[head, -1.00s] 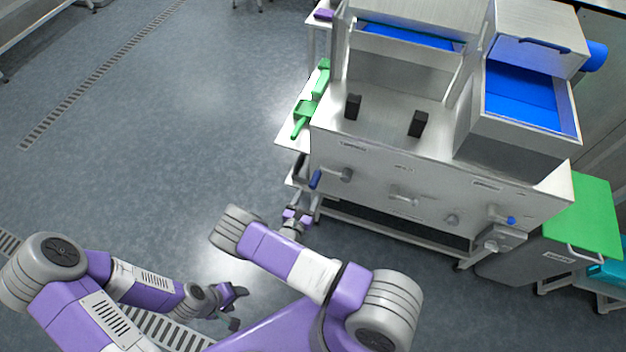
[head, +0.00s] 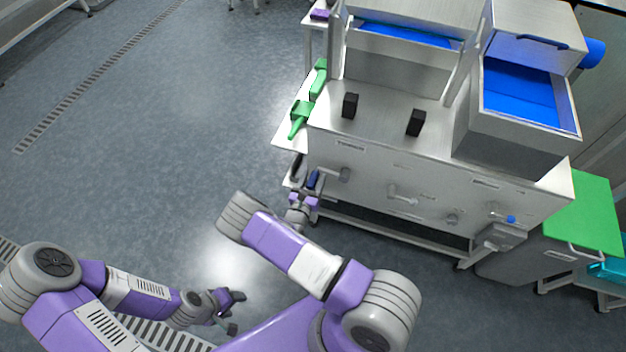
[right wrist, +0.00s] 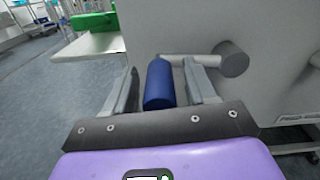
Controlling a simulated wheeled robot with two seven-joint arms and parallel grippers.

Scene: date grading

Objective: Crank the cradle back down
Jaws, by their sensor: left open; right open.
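The crank on the left of the steel machine's front has a blue grip (head: 313,180) on a grey arm and hub (head: 344,174). In the right wrist view the blue grip (right wrist: 158,84) stands between the two fingers of my right gripper (right wrist: 162,92). The fingers are open, one on each side, with a small gap visible. In the head view my right gripper (head: 303,193) is at the grip. My left gripper (head: 232,308) is open and empty, low over the floor. A steel bin with blue inside (head: 402,70) stands on the machine; whether it is the cradle I cannot tell.
The machine front (head: 430,180) also carries other handles and a small blue knob (head: 511,219). A white side shelf (head: 289,132) with green tools (head: 301,118) is left of it. A green-topped cart (head: 588,215) stands at right. The floor to the left is clear.

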